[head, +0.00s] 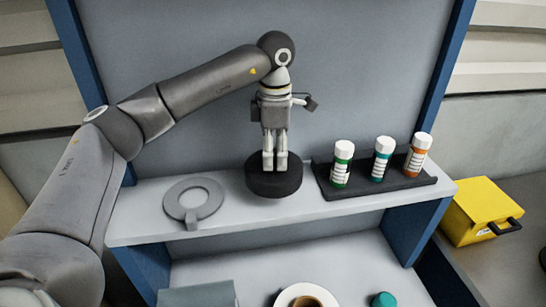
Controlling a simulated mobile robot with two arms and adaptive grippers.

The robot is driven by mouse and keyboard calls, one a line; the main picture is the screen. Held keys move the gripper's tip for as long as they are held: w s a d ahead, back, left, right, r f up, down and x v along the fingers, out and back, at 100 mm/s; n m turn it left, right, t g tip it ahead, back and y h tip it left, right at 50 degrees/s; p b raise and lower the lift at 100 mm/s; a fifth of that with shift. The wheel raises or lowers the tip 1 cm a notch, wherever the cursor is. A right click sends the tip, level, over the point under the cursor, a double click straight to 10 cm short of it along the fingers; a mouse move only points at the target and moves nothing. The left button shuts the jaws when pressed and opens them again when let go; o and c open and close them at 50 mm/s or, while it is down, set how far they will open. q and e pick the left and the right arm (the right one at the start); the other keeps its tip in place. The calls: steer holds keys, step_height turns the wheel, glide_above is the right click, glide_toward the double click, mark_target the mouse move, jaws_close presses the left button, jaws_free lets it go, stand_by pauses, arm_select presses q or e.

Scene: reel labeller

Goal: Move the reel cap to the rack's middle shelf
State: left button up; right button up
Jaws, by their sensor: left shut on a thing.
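The reel cap (274,188), a thick black round disc, is at the middle of the rack's pale shelf (235,218). It sits on the shelf or just above it; I cannot tell which. My left gripper (274,164) points straight down from above. It is shut on the top middle of the cap, and its fingertips hide the part it grips. My right gripper is not in view.
A flat grey ring with a tab (212,202) lies left of the cap. Right of it, a black tray (398,187) holds three white-capped bottles. A cup (290,297) and a teal lid (382,299) are lower down. A yellow case (477,208) is outside, right.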

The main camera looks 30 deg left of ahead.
mark_target(274, 152)
arm_select(q)
steer(key=shift+w+a+f, duration=0.1)
steer(key=shift+w+f, duration=0.1)
steer(key=f, duration=0.1)
steer(key=f+p, duration=0.1)
steer(key=f, duration=0.1)
steer(key=shift+w+a+f, duration=0.2)
steer(key=shift+f, duration=0.2)
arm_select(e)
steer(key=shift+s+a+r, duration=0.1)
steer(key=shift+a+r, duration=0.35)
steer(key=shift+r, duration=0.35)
arm_select(q)
steer(key=shift+f, duration=0.2)
steer(key=o, duration=1.1)
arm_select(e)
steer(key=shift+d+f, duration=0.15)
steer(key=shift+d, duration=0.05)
arm_select(q)
steer(key=shift+r, duration=0.1)
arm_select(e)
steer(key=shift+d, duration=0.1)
